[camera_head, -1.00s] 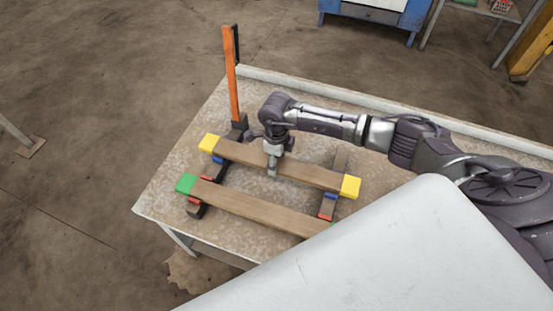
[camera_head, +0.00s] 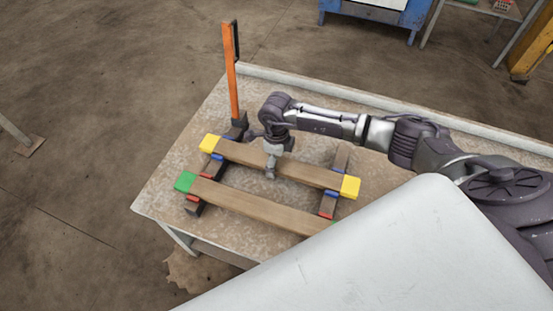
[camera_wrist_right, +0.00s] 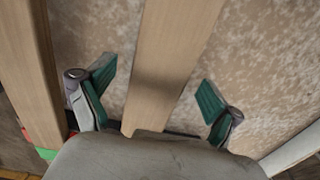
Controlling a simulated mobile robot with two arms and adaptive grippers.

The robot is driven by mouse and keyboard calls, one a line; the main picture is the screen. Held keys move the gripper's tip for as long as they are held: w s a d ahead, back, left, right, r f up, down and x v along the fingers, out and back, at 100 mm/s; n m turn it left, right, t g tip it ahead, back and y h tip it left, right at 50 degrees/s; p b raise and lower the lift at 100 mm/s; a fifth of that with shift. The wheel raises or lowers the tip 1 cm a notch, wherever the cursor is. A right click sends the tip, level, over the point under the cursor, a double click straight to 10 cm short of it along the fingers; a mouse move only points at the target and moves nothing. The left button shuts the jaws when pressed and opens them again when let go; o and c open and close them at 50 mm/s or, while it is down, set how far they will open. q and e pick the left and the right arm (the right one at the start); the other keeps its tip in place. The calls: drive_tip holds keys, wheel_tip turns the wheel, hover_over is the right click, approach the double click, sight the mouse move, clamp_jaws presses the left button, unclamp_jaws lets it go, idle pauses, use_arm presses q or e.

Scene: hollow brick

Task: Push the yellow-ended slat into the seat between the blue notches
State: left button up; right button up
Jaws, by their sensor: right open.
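The yellow-ended slat (camera_head: 310,174) lies across two dark rails, with blue notch marks (camera_head: 331,193) beside it near both ends. I cannot tell how deep it sits between them. My right gripper (camera_head: 270,172) points down at the slat's middle. In the right wrist view its green-padded fingers (camera_wrist_right: 155,82) are open, one on each side of the slat (camera_wrist_right: 170,60), with gaps to it. The slat's ends are outside that view. My left gripper is not in view.
A green-ended slat (camera_head: 250,205) lies parallel on the near side, with red marks by its ends. An orange post (camera_head: 232,70) stands at the left rail's far end. The table (camera_head: 165,190) has a raised pale edge at the back. A white panel covers the lower right.

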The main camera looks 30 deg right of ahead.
wheel_tip(320, 180, up, 12)
idle(0.6)
idle(0.5)
